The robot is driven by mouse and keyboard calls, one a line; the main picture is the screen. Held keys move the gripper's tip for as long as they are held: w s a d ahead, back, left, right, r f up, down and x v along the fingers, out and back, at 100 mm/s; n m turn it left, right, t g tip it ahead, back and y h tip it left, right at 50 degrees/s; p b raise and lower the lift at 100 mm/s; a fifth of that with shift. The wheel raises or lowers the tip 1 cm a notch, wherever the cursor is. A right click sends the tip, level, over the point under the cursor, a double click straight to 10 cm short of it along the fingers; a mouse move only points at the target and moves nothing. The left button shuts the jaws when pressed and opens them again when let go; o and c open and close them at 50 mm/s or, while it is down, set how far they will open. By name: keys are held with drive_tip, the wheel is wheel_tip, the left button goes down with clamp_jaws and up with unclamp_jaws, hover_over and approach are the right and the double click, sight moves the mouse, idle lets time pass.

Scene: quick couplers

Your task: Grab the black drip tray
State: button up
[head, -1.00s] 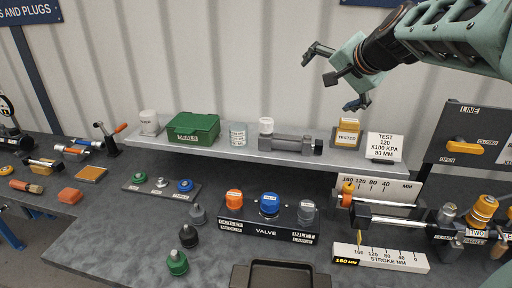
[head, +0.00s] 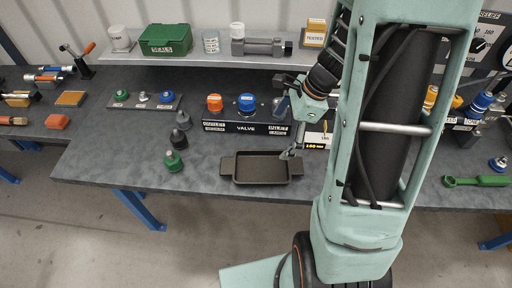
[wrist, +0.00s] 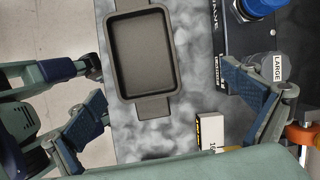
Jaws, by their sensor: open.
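The black drip tray (head: 262,168) lies flat on the grey bench near its front edge, empty, with a flat handle at its left and right ends. In the wrist view the tray (wrist: 144,58) is upper centre, with one handle (wrist: 153,108) pointing toward my gripper. My gripper (head: 286,128) is open and empty at the tray's right end. In the wrist view its fingers (wrist: 163,92) are spread wide, one on each side of the tray's near end. I cannot tell its exact height above the tray. My arm hides part of the bench to the right.
The valve block (head: 247,124) with orange and blue caps stands just behind the tray. Dark and green couplers (head: 173,160) stand to its left. A raised shelf (head: 195,58) runs along the back. A green wrench (head: 475,181) lies at the right.

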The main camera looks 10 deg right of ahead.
sight(258, 170)
drive_tip(key=shift+m+g+y, duration=0.3)
drive_tip(key=shift+m, duration=0.1)
drive_tip(key=a+f, duration=0.1)
drive_tip(key=f, duration=0.1)
drive_tip(key=s+a+f, duration=0.2)
drive_tip(key=f, duration=0.1)
drive_tip(key=shift+s+f, duration=0.15)
drive_tip(key=shift+f, duration=0.15)
drive_tip(key=shift+x, duration=3.05)
drive_tip(key=shift+d, duration=0.15)
drive_tip(key=shift+c, duration=0.4)
drive_tip(key=c, duration=1.2)
